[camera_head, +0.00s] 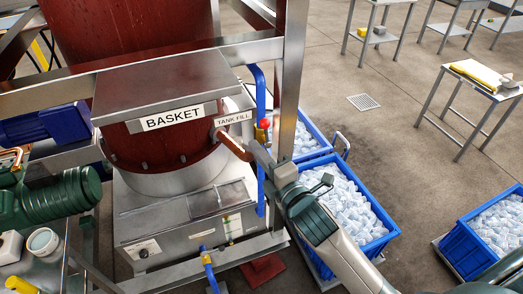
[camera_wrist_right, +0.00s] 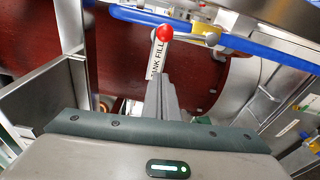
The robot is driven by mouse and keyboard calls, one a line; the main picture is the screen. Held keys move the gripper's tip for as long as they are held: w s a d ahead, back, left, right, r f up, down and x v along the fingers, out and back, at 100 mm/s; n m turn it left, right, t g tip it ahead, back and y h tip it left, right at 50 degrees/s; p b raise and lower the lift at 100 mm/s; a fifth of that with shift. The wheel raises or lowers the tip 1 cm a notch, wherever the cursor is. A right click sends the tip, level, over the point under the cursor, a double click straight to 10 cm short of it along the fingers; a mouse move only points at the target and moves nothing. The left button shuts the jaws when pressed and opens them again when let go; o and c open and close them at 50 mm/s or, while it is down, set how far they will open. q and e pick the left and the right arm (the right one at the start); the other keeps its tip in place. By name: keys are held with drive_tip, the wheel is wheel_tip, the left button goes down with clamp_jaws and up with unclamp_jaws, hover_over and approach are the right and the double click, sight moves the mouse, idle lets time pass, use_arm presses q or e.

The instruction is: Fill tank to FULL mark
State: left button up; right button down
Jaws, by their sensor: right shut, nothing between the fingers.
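The tank (camera_head: 165,185) is a pale metal cylinder under a dark red drum, behind the BASKET plate (camera_head: 172,117). A TANK FILL label (camera_head: 233,118) sits beside the blue pipe (camera_head: 261,95). A red-knobbed lever (camera_head: 265,123) stands by that pipe; its red knob shows in the right wrist view (camera_wrist_right: 164,33). My right gripper (camera_head: 254,147) is shut and empty, just below the knob in the head view. In the right wrist view its closed fingers (camera_wrist_right: 163,92) point toward the lever; contact cannot be told. No FULL mark is readable. My left gripper is not seen.
A steel frame post (camera_head: 291,75) stands close to my right gripper. Blue crates of ice (camera_head: 375,240) stand on the floor to the right, with another crate (camera_head: 460,250) farther right. Side tables (camera_head: 480,75) stand at the back. Open floor lies between.

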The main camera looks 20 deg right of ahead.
sight(266, 132)
drive_tip(key=w+d+p, duration=0.2)
drive_tip(key=w+p, duration=0.2)
drive_tip(key=w, duration=0.2)
drive_tip(key=shift+w+d, duration=0.3)
drive_tip(key=shift+r, duration=0.1)
